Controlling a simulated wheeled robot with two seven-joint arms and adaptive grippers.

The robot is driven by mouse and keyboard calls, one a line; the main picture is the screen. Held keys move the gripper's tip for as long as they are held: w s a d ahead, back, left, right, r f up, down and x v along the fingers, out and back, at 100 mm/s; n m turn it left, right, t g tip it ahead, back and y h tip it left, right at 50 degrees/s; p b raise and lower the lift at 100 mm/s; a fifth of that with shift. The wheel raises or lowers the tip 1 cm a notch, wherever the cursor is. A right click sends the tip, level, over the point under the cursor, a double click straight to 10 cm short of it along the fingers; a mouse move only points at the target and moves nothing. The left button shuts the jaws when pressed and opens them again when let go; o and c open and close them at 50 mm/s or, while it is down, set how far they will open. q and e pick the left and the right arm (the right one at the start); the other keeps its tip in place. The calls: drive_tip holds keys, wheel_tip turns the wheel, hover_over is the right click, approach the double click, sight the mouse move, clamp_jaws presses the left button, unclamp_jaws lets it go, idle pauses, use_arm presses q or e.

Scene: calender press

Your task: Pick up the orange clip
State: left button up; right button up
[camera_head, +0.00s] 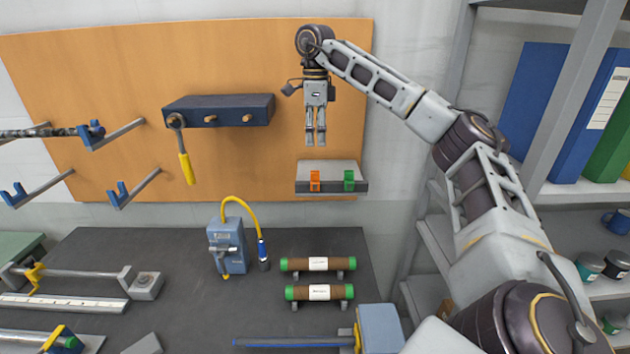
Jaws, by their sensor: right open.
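The orange clip (315,181) is on the front of a small grey shelf (331,170) fixed low on the wooden wall panel. A green clip (349,181) is beside it on the right. My right gripper (315,142) points down above the shelf, over the orange clip's side. Its two fingers are a little apart and nothing is between them. It is apart from the clip. My left gripper does not show.
Above and left is a dark wall block (218,110) with a yellow-handled tool (185,160) hanging. Below on the dark bench (180,270) are a blue-grey device (228,246) and two green-ended rollers (297,264). Shelves with binders (540,95) stand right.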

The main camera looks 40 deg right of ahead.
drive_tip(key=shift+f, duration=0.2)
hover_over(315, 180)
drive_tip(key=w+d, duration=0.1)
drive_tip(key=shift+w+d+f+b, duration=0.1)
drive_tip(key=shift+f+b, duration=0.2)
drive_tip(key=shift+f, duration=3.8)
drive_tip(key=shift+f, duration=0.15)
drive_tip(key=shift+s+a+f, duration=0.15)
drive_tip(key=shift+f, duration=0.55)
drive_tip(key=shift+s+a+f, duration=0.15)
drive_tip(key=shift+f, duration=0.5)
drive_tip(key=shift+f+p, duration=0.3)
drive_tip(key=shift+f, duration=0.85)
drive_tip(key=c, duration=0.9)
